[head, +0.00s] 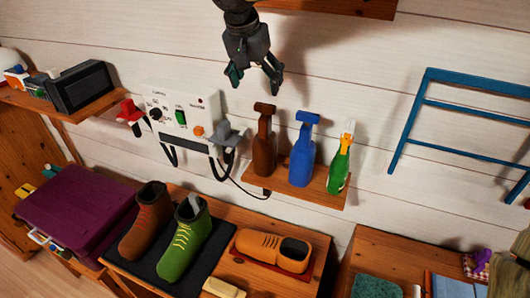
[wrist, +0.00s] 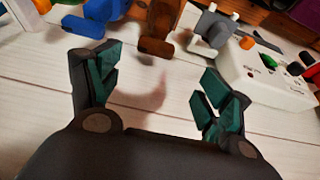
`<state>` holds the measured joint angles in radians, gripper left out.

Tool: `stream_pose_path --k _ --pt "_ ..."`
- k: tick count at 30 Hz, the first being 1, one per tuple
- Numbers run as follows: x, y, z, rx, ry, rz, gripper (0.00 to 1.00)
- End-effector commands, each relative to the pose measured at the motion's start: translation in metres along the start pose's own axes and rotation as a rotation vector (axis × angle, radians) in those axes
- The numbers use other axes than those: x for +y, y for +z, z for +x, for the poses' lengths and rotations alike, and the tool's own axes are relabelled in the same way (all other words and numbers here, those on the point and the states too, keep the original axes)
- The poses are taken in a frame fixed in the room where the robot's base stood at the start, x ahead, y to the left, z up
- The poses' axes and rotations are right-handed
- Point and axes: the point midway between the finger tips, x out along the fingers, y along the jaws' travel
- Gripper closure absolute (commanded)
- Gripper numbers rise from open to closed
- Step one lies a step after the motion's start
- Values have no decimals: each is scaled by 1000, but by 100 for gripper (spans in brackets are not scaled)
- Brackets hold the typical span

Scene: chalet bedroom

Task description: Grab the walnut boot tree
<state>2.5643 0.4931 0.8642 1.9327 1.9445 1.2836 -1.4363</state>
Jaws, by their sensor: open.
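I cannot say for certain which thing is the walnut boot tree. A dark brown, bottle-shaped piece with a blocky head (head: 264,150) stands upright on the small wall shelf (head: 318,192), at the left of a blue one of like shape (head: 302,157). Its brown head also shows in the wrist view (wrist: 156,46). A brown boot (head: 150,222) and a green boot (head: 186,240) stand on a black mat below; a pale grey piece shows in the green boot's opening. My gripper (head: 255,88) is open and empty, above the brown piece and apart from it. Its spread fingers show in the wrist view (wrist: 160,72).
A green bottle with a yellow-and-white top (head: 340,160) stands at the shelf's right. A white control box (head: 184,118) with a grey clamp-like part (head: 228,135) is close on the left. An orange shoe (head: 272,249) lies below. A blue rack (head: 410,120) hangs at right.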

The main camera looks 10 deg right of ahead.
Motion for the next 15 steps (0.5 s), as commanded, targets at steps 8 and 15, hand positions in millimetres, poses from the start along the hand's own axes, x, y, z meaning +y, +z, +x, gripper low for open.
stream_pose_path --k 8,15 --pt "1 0 36 -2 2 0 21" --pt "4 1 53 -2 2 -2 21"
